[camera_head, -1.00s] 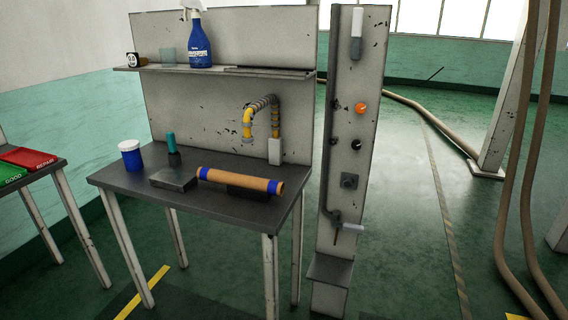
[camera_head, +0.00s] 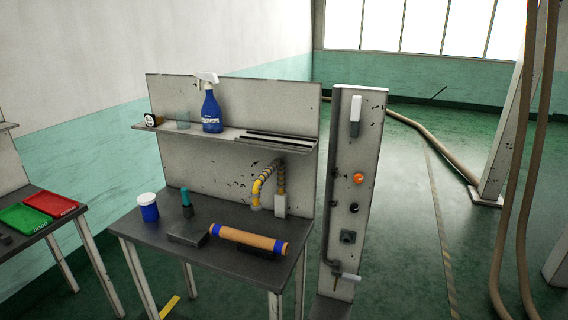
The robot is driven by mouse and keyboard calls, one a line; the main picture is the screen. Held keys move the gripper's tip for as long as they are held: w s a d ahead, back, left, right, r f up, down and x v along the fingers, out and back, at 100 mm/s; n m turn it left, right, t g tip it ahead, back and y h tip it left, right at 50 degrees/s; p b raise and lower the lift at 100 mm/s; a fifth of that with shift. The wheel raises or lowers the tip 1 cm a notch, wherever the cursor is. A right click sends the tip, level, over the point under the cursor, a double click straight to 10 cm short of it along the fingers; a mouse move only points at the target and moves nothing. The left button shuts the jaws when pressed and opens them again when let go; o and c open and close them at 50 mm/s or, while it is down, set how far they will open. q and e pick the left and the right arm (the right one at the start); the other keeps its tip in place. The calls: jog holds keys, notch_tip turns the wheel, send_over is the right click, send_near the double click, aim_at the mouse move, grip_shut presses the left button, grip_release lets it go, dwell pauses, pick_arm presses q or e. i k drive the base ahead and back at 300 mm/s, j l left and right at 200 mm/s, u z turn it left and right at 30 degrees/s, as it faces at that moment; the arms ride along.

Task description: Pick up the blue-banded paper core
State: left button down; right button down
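The paper core (camera_head: 249,238) is a tan-brown cylinder with a blue band near each end. It lies on its side on the dark top of the workbench (camera_head: 158,233), towards the front right. A dark block-like piece under it shows only in part. Neither of my grippers is in view.
Next to the core are a flat dark block (camera_head: 187,238), a teal-topped tool (camera_head: 187,203) and a blue jar with a white lid (camera_head: 148,207). A spray bottle (camera_head: 211,108) stands on the shelf. A control post (camera_head: 352,190) stands right.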

aim_at(279, 247)
jog(key=u, duration=0.45)
jog(key=i+l+u, duration=0.2)
jog(key=l+u, duration=0.75)
jog(key=l, duration=0.3)
jog(key=l+u, duration=0.5)
jog(key=l, duration=0.15)
jog(key=i+l, duration=0.05)
